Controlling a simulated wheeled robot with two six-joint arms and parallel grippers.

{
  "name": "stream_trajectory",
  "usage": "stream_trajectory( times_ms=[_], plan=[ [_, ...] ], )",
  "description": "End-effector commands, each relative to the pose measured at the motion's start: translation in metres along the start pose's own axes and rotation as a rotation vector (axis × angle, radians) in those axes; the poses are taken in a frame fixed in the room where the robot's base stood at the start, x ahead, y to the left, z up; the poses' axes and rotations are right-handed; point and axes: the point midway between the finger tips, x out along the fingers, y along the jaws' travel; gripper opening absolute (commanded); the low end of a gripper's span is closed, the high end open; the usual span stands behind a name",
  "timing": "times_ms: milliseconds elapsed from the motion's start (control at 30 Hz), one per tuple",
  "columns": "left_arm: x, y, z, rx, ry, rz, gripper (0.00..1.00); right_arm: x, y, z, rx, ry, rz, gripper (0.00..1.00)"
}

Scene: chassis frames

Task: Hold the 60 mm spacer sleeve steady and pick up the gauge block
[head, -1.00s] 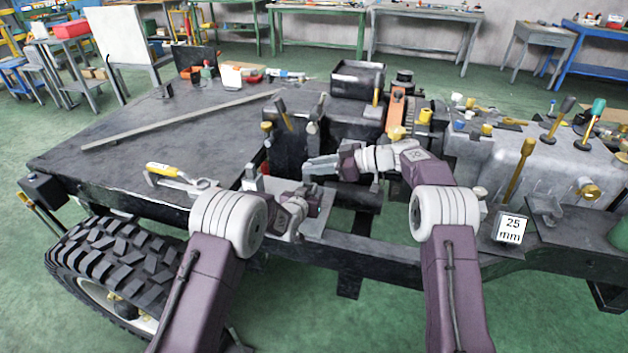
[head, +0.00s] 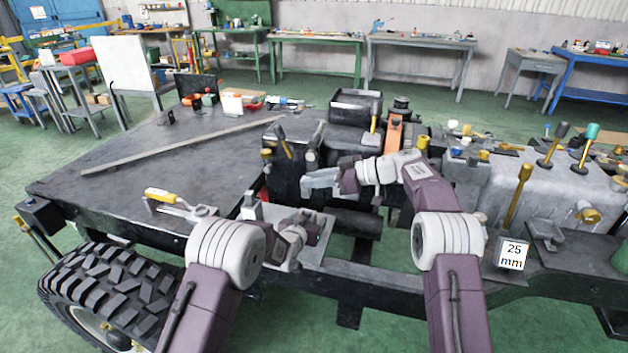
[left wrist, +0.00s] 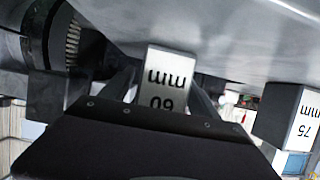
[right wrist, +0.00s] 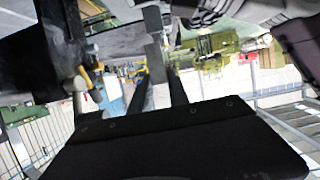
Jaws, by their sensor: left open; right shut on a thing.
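The 60 mm spacer sleeve (left wrist: 166,76) shows its label upside down in the left wrist view. My left gripper (left wrist: 160,98) is open, with a finger on each side of the sleeve; I cannot tell whether either touches it. In the head view, my left gripper (head: 276,222) is low over the near edge, partly hidden by its own wrist. My right gripper (head: 318,182) is raised to its right over the chassis. It is shut on a slim grey piece, apparently the gauge block (right wrist: 155,58), which shows between the fingers in the right wrist view.
A block marked 25 mm (head: 513,254) stands at the right, and one marked 75 mm (left wrist: 300,118) shows in the left wrist view. A yellow-handled tool (head: 168,197) lies on the dark deck (head: 130,205). Upright levers (head: 517,190) crowd the right; the deck's middle is mostly clear.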

Motion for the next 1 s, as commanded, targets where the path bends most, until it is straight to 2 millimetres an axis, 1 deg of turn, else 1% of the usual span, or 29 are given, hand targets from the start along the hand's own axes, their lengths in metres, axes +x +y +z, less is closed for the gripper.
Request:
stream_trajectory(
  times_ms=[67, 133, 300, 400, 533, 600, 733, 800, 867, 967, 1000],
  plan=[
    [-0.011, 0.000, -0.001, 0.000, 0.001, 0.000, 0.71, 0.000, 0.000, 0.000, 0.000, 0.000, 0.000, 0.00],
    [-0.026, 0.000, -0.001, 0.000, 0.001, 0.000, 0.71, 0.000, 0.000, 0.000, 0.000, 0.000, 0.000, 0.00],
    [-0.070, 0.000, -0.001, 0.000, 0.000, 0.000, 0.71, 0.000, 0.000, 0.000, 0.000, 0.000, 0.000, 0.00],
    [-0.092, 0.000, -0.001, 0.000, 0.001, 0.000, 0.71, 0.000, 0.000, 0.000, 0.000, 0.000, 0.000, 0.00],
    [-0.110, 0.000, 0.000, 0.000, 0.000, 0.000, 0.71, 0.000, 0.000, 0.000, 0.000, 0.000, 0.000, 0.00],
    [-0.115, 0.000, 0.000, 0.000, 0.001, 0.000, 0.71, 0.000, 0.000, 0.000, 0.000, 0.000, 0.000, 0.00],
    [-0.117, -0.001, 0.000, -0.001, 0.001, -0.001, 0.71, 0.000, 0.000, 0.000, 0.000, 0.000, 0.000, 0.00],
    [-0.117, -0.009, -0.004, -0.006, 0.009, -0.015, 0.71, 0.000, 0.000, 0.000, 0.000, 0.000, 0.000, 0.00],
    [-0.121, -0.020, -0.018, -0.014, 0.036, -0.035, 0.71, 0.000, 0.000, 0.000, 0.000, 0.000, 0.000, 0.00],
    [-0.141, -0.052, -0.052, -0.034, 0.100, -0.094, 0.71, 0.000, 0.000, 0.000, 0.000, 0.000, 0.000, 0.00],
    [-0.157, -0.071, -0.058, -0.050, 0.086, -0.131, 0.71, 0.000, 0.000, 0.000, 0.000, 0.000, 0.000, 0.00]
  ],
)
